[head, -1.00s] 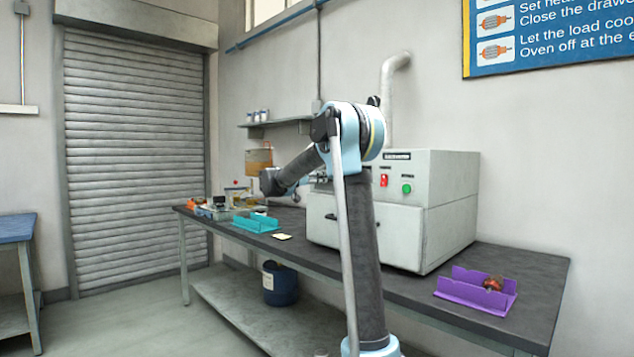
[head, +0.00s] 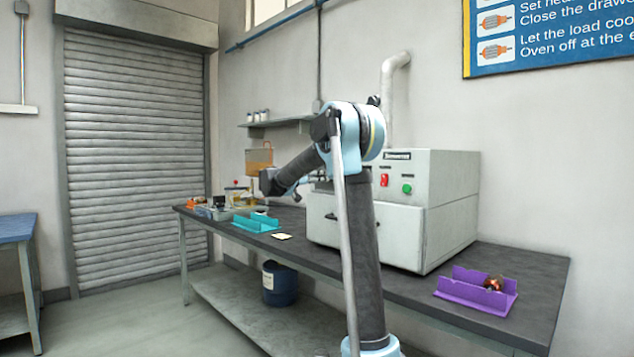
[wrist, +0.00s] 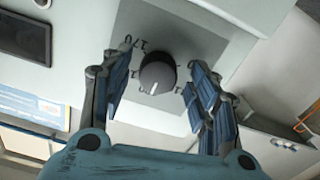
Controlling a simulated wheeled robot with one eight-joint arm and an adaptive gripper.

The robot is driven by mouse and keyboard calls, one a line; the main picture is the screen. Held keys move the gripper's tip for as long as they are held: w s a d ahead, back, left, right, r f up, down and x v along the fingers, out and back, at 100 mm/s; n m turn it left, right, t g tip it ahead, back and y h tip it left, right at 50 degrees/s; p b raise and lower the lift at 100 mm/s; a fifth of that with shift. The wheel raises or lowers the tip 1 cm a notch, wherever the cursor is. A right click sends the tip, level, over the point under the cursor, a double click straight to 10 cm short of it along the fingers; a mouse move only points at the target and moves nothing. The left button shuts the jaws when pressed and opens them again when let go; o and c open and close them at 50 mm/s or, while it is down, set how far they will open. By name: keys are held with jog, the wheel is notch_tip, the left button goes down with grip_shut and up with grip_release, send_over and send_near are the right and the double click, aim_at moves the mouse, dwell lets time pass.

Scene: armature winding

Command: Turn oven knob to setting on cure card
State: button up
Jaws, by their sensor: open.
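The oven (head: 445,180) is a pale grey box on the dark workbench, with a red switch (head: 384,180) and a green button (head: 407,189) on its front. In the wrist view the oven knob (wrist: 157,76) is a dark round dial on a grey scale plate with partly readable numbers. My gripper (wrist: 157,82) is open, with one finger on each side of the knob and visible gaps between. My arm hides the knob in the head view. A small pale card (head: 282,237) lies on the bench; its writing is too small to read, and I cannot tell if it is the cure card.
A purple holder (head: 470,292) with a small copper-coloured part stands at the bench's right. A teal tray (head: 257,225) stands left of the card. A blue wall poster (head: 550,45) hangs above. The wrist view shows a dark display panel (wrist: 22,38) beside the scale plate.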

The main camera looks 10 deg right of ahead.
jog(key=v, duration=1.1)
jog(key=shift+s+a, duration=0.15)
jog(key=shift+a, duration=0.15)
jog(key=s+d+f+n+g+y, duration=0.25)
jog(key=s+d+f, duration=0.6)
jog(key=s, duration=0.45)
jog(key=s+d+f+n+g+y, duration=0.2)
jog(key=s+d+f+g+y, duration=0.2)
jog(key=s+d+f, duration=0.7)
jog(key=s+a+f+n+g+y, duration=0.1)
jog(key=s+a+f+y, duration=0.3)
jog(key=s+f, duration=0.6)
jog(key=s+a+f+n+g+y, duration=0.1)
jog(key=s+a+f+n+y, duration=0.2)
jog(key=s+a+f, duration=0.3)
jog(key=s+f+y, duration=0.1)
jog(key=s+f, duration=0.3)
jog(key=s, duration=0.5)
jog(key=shift+s+f+n, duration=0.25)
jog(key=shift+f+n, duration=0.1)
jog(key=shift+f, duration=0.05)
